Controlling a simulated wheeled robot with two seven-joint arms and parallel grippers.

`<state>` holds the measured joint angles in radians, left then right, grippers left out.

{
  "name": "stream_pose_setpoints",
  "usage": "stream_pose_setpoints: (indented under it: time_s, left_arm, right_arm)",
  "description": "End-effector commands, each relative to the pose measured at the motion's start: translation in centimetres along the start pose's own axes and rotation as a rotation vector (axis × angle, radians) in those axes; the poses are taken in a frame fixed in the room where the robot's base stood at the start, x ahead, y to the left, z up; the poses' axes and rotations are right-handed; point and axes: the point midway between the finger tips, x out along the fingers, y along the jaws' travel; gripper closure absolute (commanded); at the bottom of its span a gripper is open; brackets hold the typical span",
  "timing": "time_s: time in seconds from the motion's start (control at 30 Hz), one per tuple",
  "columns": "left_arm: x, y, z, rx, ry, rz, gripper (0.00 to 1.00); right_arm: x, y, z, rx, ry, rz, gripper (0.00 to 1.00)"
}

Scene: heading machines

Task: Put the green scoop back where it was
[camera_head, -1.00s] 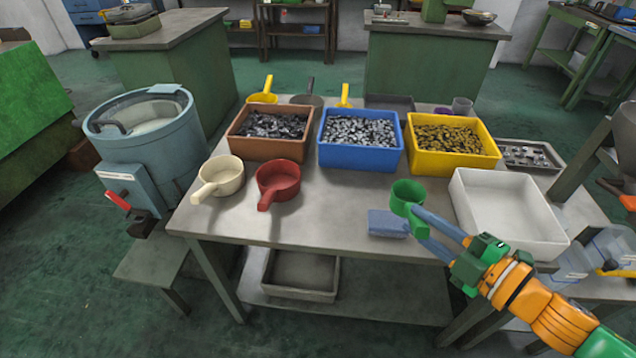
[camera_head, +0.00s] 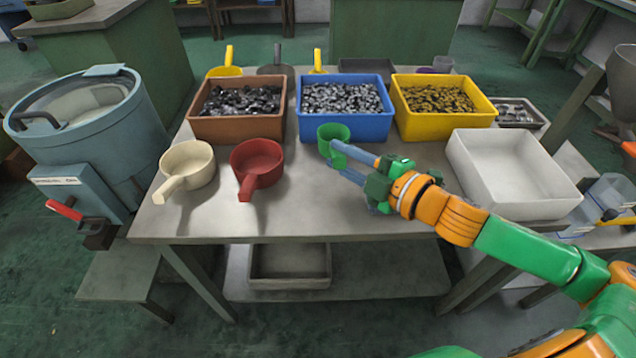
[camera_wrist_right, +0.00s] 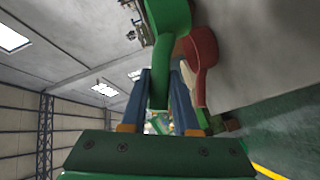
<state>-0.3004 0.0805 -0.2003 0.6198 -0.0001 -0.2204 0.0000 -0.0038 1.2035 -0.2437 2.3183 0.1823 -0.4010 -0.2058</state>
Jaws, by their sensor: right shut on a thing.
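The green scoop (camera_head: 333,133) is held by my right gripper (camera_head: 343,158) above the table, in front of the blue bin. In the right wrist view the green scoop (camera_wrist_right: 172,22) has its handle between the two blue fingers (camera_wrist_right: 160,92), which are shut on it. A red scoop (camera_head: 257,165) and a cream scoop (camera_head: 187,167) stand on the table to the left of the green one. My left gripper is not in view.
A brown bin (camera_head: 238,128), blue bin (camera_head: 343,125) and yellow bin (camera_head: 443,122) of small parts line the table's back. An empty white tray (camera_head: 515,205) stands at right. The table front (camera_head: 310,215) is bare beside the red scoop. A blue-grey drum machine (camera_head: 95,140) stands left.

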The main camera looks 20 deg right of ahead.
Motion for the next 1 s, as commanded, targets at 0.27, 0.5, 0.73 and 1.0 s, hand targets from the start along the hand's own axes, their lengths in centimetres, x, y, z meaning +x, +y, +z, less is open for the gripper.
stream_pose_setpoints:
  time_s: [0.27,0.5,0.73,1.0]
  left_arm:
    - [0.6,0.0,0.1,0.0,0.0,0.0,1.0]
    - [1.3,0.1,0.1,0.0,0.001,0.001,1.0]
    - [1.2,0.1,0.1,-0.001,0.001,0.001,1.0]
    - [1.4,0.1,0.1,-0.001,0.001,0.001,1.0]
  right_arm:
    - [5.1,-4.4,1.0,0.002,0.001,0.003,1.0]
    - [6.3,-7.9,2.2,0.0,0.001,0.0,1.0]
    - [6.3,-7.8,2.2,-0.002,0.003,0.001,1.0]
    - [6.3,-8.1,2.3,-0.001,0.002,0.0,0.41]
